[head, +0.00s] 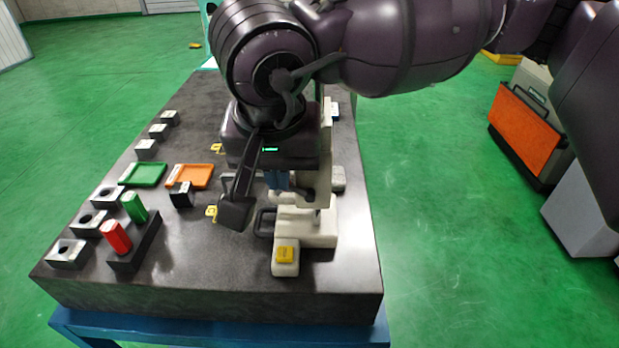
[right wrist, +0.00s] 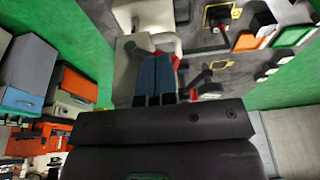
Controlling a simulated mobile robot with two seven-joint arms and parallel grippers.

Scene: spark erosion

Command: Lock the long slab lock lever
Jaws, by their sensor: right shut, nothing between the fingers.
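A pale machine fixture (head: 318,228) stands on the right part of the dark slab. A black looped handle (head: 264,222) sticks out from its left side; I cannot tell for sure whether this is the long slab lock lever. My right gripper (head: 278,188) is over the fixture, behind that handle, with its blue fingers closed and empty. In the right wrist view its fingers (right wrist: 153,62) are together, with a dark lever-like part (right wrist: 198,82) and a bit of red beside them. Contact cannot be told. My right arm hides part of the fixture. My left gripper is out of view.
The slab (head: 215,275) also bears a green tray (head: 143,174), an orange tray (head: 195,172), a red cylinder (head: 117,237), a green cylinder (head: 134,207) and several grey blocks.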

